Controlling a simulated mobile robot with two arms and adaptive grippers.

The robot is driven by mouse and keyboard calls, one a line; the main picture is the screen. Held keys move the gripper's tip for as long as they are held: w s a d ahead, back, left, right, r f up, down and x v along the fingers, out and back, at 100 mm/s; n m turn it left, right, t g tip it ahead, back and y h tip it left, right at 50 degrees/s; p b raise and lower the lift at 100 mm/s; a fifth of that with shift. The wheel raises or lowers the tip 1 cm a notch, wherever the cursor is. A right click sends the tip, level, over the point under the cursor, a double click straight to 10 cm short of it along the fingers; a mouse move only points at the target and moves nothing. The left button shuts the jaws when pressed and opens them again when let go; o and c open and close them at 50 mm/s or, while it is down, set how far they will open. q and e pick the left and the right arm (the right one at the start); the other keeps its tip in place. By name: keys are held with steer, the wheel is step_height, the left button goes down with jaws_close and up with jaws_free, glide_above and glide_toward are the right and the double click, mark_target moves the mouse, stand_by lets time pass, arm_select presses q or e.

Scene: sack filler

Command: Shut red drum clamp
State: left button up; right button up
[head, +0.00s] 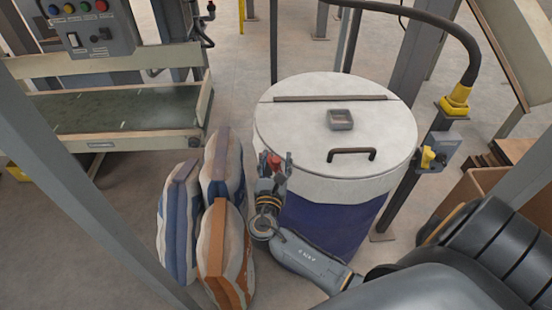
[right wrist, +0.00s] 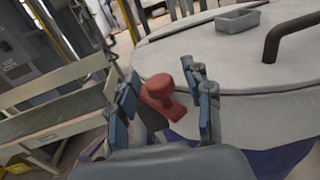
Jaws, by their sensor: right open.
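The red drum clamp (head: 274,160) is a small red knob-like lever at the left side of the drum (head: 335,190). In the right wrist view the red clamp (right wrist: 163,92) stands out from the drum's side, just below the rim. My right gripper (head: 276,167) reaches it from the front. In the right wrist view my right gripper (right wrist: 165,88) is open, with fingers on both sides of the clamp. I cannot tell whether a finger touches it. The clamp's base is partly hidden. My left gripper is not in view.
The drum's pale lid (head: 290,125) carries a dark handle (head: 351,154) and a small grey tray (head: 341,120). Several striped sacks (head: 223,255) stand close left of my right gripper. A conveyor (head: 125,110) is at the left, a post with a yellow fitting (head: 430,158) at the right.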

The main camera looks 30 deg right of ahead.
jaws_close()
